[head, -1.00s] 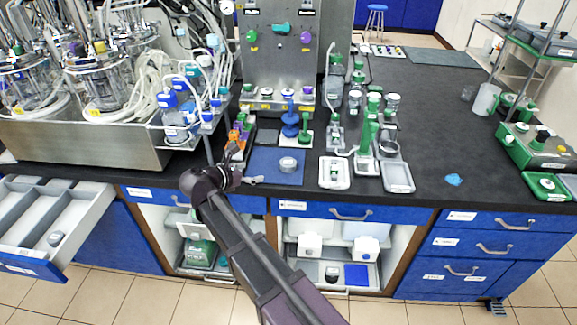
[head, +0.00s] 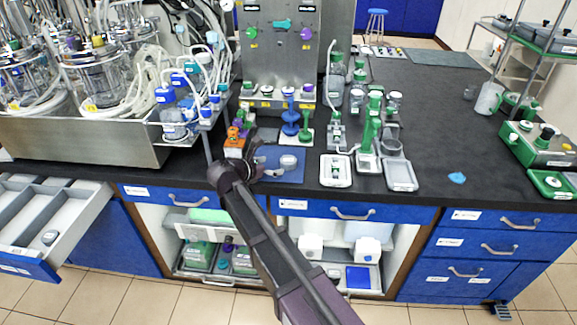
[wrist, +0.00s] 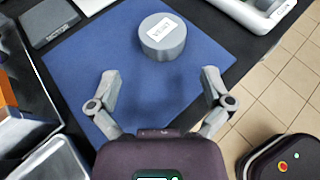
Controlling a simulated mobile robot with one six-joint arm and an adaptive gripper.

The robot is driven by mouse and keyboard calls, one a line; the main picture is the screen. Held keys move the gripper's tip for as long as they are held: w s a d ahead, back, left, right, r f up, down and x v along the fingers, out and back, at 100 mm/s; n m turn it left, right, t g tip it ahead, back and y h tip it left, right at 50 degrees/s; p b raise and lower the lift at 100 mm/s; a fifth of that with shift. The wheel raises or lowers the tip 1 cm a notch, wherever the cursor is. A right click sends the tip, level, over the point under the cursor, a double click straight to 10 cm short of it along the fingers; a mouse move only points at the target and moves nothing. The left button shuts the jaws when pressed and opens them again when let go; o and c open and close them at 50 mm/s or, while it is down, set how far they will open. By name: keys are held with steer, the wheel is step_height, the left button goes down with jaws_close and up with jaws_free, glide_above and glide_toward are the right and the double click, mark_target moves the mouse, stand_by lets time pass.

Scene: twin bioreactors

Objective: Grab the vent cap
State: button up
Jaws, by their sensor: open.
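The vent cap (wrist: 162,37) is a short grey cylinder with a white label on top, upright on a blue mat (wrist: 85,60). In the head view the cap (head: 288,162) sits on the same mat (head: 296,178), near the front of the black bench. My gripper (wrist: 160,76) is open and empty, its two fingers spread to either side in the wrist view. The cap lies beyond the fingertips, roughly centred between them, apart from both. In the head view my gripper (head: 266,165) is just left of the cap, partly hidden by my arm.
An orange block (head: 236,146) stands left of the mat. Blue (head: 290,122) and green stands are behind it. White-rimmed trays (head: 336,170) lie to the right. An open drawer (head: 50,225) juts out at the left. The bench to the right is fairly clear.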

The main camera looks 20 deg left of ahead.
mark_target(283, 164)
steer(key=shift+w, duration=0.15)
steer(key=shift+b+x, duration=1)
steer(key=shift+x, duration=1.6)
steer(key=shift+d, duration=0.2)
steer(key=c, duration=0.7)
